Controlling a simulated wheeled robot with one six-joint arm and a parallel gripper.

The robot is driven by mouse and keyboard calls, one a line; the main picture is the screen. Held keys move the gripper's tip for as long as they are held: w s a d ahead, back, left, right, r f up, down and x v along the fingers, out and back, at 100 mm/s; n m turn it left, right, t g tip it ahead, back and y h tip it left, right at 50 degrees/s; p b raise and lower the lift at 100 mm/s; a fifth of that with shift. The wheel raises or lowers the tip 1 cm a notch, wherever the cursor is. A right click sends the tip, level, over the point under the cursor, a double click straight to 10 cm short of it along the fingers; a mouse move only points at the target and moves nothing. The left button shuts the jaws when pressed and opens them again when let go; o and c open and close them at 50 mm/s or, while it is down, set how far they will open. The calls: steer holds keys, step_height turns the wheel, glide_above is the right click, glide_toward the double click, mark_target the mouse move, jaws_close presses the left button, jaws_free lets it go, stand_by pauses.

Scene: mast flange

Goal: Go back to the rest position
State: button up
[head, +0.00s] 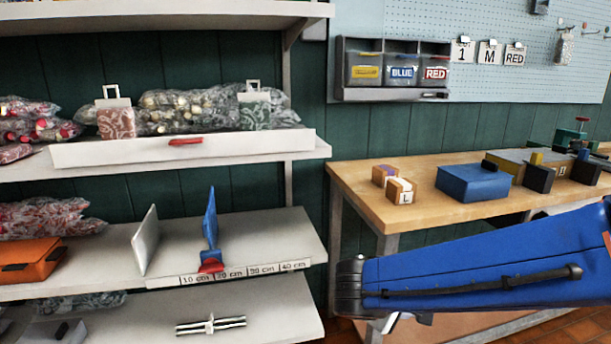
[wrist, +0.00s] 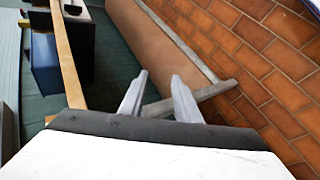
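My gripper (wrist: 159,76) shows in the wrist view with its two grey fingers apart. Nothing is between them. Beyond the fingers are a brown panel, a grey bar and the tiled floor. In the head view my blue arm link reaches in from the right edge, in front of the wooden workbench (head: 345,180). Pale parts show just under its left end, but I cannot tell whether they are the fingers.
The shelf unit (head: 100,290) at left holds bagged goods, an orange box (head: 30,260) and a blue upright piece (head: 210,220). On the bench are a blue box (head: 473,182), two small cartons and dark blocks. Labelled bins (head: 400,72) hang above.

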steer(key=s+d+r+m+y, duration=0.1)
steer(key=s+d+m+y, duration=0.1)
steer(key=s, duration=0.5)
steer(key=s+d+r+m+g+y, duration=0.1)
steer(key=s+d+m+y, duration=0.1)
steer(key=s+m+y, duration=0.3)
steer(key=s+y, duration=0.1)
steer(key=s, duration=0.2)
steer(key=shift+d+r+g, duration=0.15)
steer(key=shift+d+g, duration=0.15)
steer(key=shift+d, duration=0.05)
